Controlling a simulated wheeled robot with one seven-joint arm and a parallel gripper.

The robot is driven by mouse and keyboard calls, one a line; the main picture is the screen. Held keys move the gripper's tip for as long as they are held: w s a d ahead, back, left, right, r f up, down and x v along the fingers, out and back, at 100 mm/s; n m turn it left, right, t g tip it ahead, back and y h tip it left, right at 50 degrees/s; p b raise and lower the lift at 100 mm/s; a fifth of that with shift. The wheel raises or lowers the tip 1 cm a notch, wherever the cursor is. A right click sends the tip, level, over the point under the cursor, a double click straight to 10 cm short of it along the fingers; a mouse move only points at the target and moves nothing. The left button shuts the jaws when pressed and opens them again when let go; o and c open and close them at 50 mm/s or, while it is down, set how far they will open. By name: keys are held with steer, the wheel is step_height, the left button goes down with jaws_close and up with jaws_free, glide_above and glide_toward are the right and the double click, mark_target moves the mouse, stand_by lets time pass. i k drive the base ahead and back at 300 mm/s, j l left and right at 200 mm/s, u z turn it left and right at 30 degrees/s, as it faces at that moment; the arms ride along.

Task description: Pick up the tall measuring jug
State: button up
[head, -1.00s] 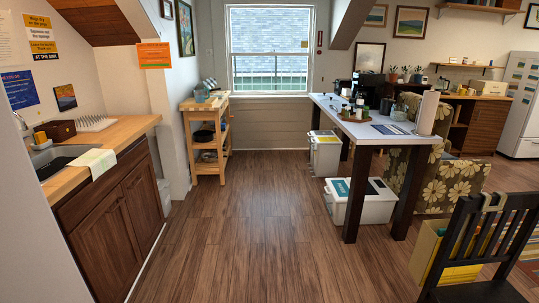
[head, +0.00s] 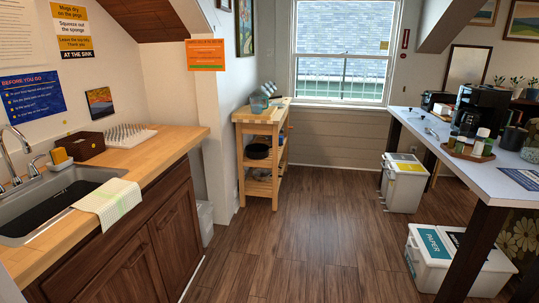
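I cannot make out a tall measuring jug for certain in the head view. A small bluish clear container (head: 259,103) stands on top of the wooden cart (head: 258,127) by the window, too small to tell what it is. Several small items and a dark coffee machine (head: 478,108) stand on the white table (head: 432,125) at the right; none is clearly a jug. My gripper is not in view.
A counter (head: 165,143) with a sink (head: 60,205), drying rack (head: 130,136) and draped cloth (head: 107,202) runs along the left. White bins (head: 405,183) stand at the right, one labelled paper (head: 445,265) in front. The wooden floor (head: 300,240) between is clear.

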mark_target(257, 100)
steer(key=i+j+z, duration=0.1)
steer(key=i, duration=1.75)
steer(key=i+u, duration=0.25)
steer(key=i, duration=0.7)
steer(key=i+l+u, duration=0.15)
steer(key=i+u, duration=0.15)
steer(key=i, duration=0.7)
steer(key=i+u, duration=0.15)
steer(key=i, duration=0.3)
steer(key=i+l+u, duration=0.1)
steer(key=i, duration=0.4)
steer(key=i+l+u, duration=0.15)
steer(key=i, duration=0.3)
